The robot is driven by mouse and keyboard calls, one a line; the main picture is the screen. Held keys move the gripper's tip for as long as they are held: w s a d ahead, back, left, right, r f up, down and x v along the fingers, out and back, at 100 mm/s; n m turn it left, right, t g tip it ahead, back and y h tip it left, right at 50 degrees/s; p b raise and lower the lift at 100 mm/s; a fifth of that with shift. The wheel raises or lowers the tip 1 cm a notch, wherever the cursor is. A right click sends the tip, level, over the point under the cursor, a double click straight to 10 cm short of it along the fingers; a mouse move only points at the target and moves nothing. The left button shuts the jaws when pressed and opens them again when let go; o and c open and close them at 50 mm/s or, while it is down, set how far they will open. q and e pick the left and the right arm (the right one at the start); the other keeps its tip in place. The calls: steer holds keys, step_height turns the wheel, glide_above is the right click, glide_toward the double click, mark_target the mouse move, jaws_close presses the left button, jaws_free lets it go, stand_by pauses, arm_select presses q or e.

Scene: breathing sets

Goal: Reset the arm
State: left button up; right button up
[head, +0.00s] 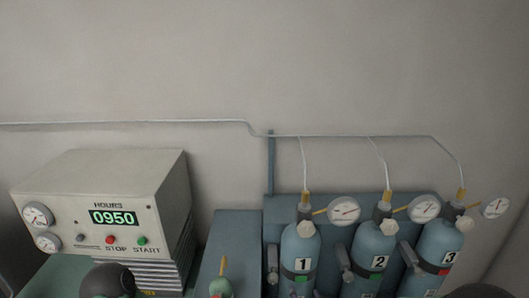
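Neither of my grippers shows in the head view. A dark rounded shape at the bottom edge left of centre and another at the bottom right corner look like parts of my own arms. Their fingers are out of the picture, so I cannot see whether they hold anything.
A control box (112,190) reading 0950, with two gauges and START and STOP buttons, stands at left. Blue cylinders 1 (299,250), 2 (373,255) and 3 (432,250), with gauges, stand at right.

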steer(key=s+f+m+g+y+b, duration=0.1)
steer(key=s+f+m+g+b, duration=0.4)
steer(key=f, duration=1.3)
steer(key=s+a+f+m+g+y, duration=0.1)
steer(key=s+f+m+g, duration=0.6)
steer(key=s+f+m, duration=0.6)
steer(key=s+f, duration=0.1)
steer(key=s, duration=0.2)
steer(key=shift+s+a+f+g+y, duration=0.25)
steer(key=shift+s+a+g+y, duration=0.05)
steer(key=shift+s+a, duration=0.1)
